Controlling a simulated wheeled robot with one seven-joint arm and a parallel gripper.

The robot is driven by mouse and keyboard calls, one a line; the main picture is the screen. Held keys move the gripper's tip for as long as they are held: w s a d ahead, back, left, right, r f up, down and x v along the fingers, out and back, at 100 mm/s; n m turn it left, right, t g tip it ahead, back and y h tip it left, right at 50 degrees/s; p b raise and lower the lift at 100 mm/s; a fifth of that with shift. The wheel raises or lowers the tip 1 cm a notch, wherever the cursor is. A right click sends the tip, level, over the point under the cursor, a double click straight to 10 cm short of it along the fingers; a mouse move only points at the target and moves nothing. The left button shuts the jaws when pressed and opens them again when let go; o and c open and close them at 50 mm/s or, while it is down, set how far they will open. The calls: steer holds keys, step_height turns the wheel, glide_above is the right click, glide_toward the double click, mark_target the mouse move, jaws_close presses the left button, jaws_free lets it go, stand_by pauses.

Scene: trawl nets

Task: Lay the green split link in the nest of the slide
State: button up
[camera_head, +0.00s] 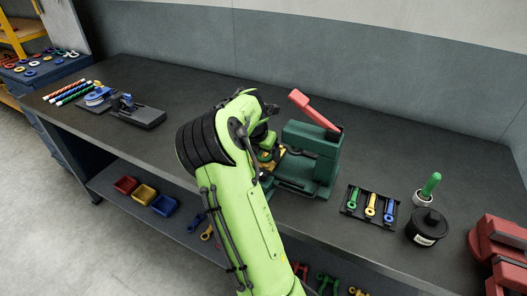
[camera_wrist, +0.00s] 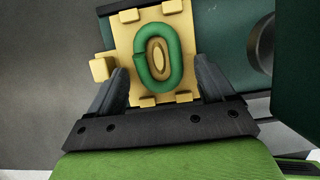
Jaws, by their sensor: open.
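The green split link (camera_wrist: 143,58) lies on the yellow nest plate of the slide (camera_wrist: 128,38) in the wrist view, around the raised oval boss (camera_wrist: 158,58) in its middle. Raised yellow blocks stand along the plate's edges. My gripper (camera_wrist: 160,80) is open, with one dark finger on each side of the link and apart from it. In the head view my arm hides most of the nest; a bit of yellow (camera_head: 266,156) shows beside the green press (camera_head: 312,150) with its red lever (camera_head: 314,108).
Right of the press, a black tray (camera_head: 351,207) holds green, yellow and blue eye-ended parts. A black round pot (camera_head: 427,226) and a green-handled tool (camera_head: 430,185) stand farther right. Bench space left of my arm is clear up to a dark fixture (camera_head: 138,115).

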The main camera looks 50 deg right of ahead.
steer(key=p+v, duration=0.3)
steer(key=v, duration=0.9)
steer(key=s+a+r+m+t+y, duration=0.25)
steer(key=s+a+m, duration=0.35)
steer(key=a, duration=0.4)
steer(key=s+a+r+m+t+y, duration=0.1)
steer(key=s+a+r+m+y, duration=0.15)
steer(key=a+m, duration=0.65)
steer(key=s+a+f+m, duration=0.1)
steer(key=s+a+m, duration=0.5)
steer(key=s+a, duration=0.4)
steer(key=shift+s+t+h, duration=0.3)
steer(key=shift+s+t, duration=0.15)
steer(key=shift+s, duration=0.55)
steer(key=shift+f, duration=0.1)
